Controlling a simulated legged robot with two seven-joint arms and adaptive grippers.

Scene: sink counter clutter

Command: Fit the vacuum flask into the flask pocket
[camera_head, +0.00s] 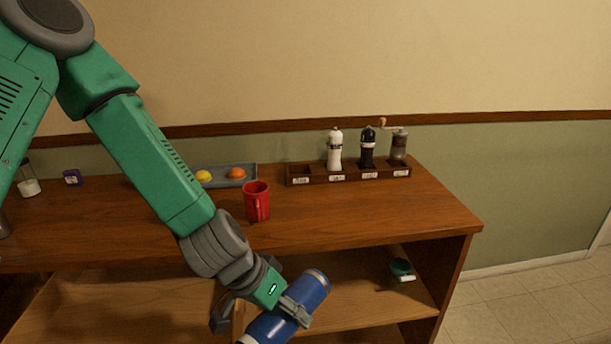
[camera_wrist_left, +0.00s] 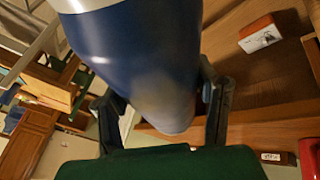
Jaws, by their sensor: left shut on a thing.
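The blue vacuum flask (camera_head: 310,288) is tilted in front of the counter, in the lower middle of the head view. My left gripper (camera_head: 292,312) is shut around its body. In the left wrist view the flask (camera_wrist_left: 150,60) fills the middle between my two dark fingers (camera_wrist_left: 165,105), with a pale band at the top edge. A dark wooden rack (camera_head: 347,177) with labelled pockets stands at the back right of the counter. Its leftmost pocket (camera_head: 300,174) looks empty; the labels are too small to read. My right gripper is not in view.
A white mill (camera_head: 335,148), a black mill (camera_head: 367,148) and a hand grinder (camera_head: 399,145) stand in the rack. A red mug (camera_head: 257,202) stands left of it, before a grey tray (camera_head: 248,183). The counter's right front (camera_head: 400,215) is clear. A teal item (camera_head: 401,267) lies on the shelf below.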

